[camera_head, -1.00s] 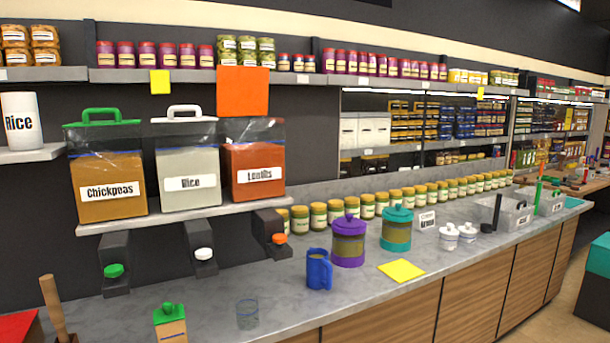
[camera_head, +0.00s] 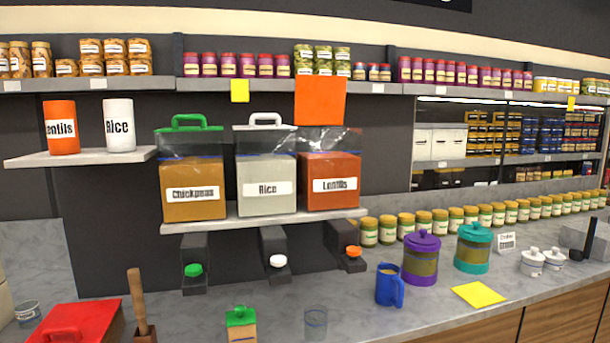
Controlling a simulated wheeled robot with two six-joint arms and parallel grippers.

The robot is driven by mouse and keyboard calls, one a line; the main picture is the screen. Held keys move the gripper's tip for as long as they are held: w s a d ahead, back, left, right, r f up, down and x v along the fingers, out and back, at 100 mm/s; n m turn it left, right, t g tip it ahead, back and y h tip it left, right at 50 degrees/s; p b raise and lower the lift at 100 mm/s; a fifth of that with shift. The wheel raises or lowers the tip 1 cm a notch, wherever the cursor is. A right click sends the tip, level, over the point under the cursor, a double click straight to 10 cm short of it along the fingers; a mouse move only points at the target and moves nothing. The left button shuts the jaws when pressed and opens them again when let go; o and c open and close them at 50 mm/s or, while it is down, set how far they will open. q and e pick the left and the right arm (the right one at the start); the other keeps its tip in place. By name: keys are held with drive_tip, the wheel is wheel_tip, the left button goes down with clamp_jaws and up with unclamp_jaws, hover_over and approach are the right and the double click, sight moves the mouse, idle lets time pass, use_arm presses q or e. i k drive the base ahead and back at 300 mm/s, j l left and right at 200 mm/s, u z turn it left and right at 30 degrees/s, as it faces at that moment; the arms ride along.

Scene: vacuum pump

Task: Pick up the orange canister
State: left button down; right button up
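An orange canister (camera_head: 61,127) labelled "entils", its first letter turned out of sight, stands upright on a small wall shelf (camera_head: 80,159) at the left. A white canister (camera_head: 119,126) labelled "Rice" stands to its right on the same shelf, with a gap between them. Neither of my grippers is in the view.
Chickpeas, rice and lentils dispensers (camera_head: 267,183) hang right of the small shelf. On the counter (camera_head: 260,310) below are a red-lidded box (camera_head: 70,328), a wooden pestle (camera_head: 137,297), a green-topped box (camera_head: 241,325), a glass (camera_head: 316,322) and a blue mug (camera_head: 389,286).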

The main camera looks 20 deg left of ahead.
sight(60, 117)
drive_tip(key=u, duration=1.75)
